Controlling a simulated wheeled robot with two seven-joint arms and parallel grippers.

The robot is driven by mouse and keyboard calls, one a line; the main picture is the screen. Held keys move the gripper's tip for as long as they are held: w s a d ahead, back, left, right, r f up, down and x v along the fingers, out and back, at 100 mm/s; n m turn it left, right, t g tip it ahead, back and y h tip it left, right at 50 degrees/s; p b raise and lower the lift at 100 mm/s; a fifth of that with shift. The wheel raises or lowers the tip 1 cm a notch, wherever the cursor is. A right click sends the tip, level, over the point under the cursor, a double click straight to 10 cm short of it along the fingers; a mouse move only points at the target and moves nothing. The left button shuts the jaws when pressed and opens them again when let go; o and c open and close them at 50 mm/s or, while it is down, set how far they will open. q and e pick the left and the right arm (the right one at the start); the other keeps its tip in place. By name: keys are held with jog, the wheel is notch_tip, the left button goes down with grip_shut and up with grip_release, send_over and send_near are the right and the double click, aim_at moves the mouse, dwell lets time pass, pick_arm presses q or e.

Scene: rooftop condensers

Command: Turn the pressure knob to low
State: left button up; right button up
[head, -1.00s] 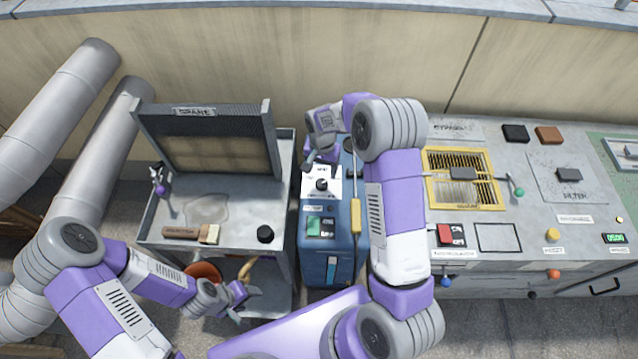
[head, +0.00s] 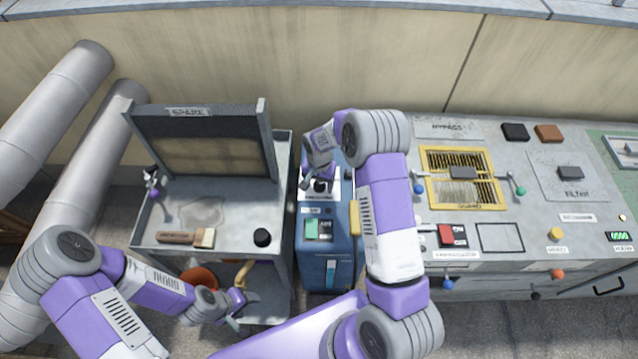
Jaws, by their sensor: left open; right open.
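The blue machine (head: 341,226) stands in the middle, with a white label plate on top. A black knob (head: 320,187) sits on that plate, partly covered by my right gripper; its pointer direction and the label's words are too small to read. My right gripper (head: 317,179) reaches down from behind over the plate. It is open, with its fingers close around or just above the knob; I cannot tell whether they touch it. My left gripper (head: 240,309) is open and empty, low in front of the grey cart.
A green switch (head: 319,230) and a yellow-handled tool (head: 355,218) are on the blue machine. The grey cart (head: 170,226) at left holds a brush (head: 186,237) and a black knob-like piece (head: 262,238). The grey condenser bench (head: 480,215) with a yellow guard stands at right.

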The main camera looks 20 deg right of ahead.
jog(key=c, duration=1.1)
jog(key=shift+o, duration=0.2)
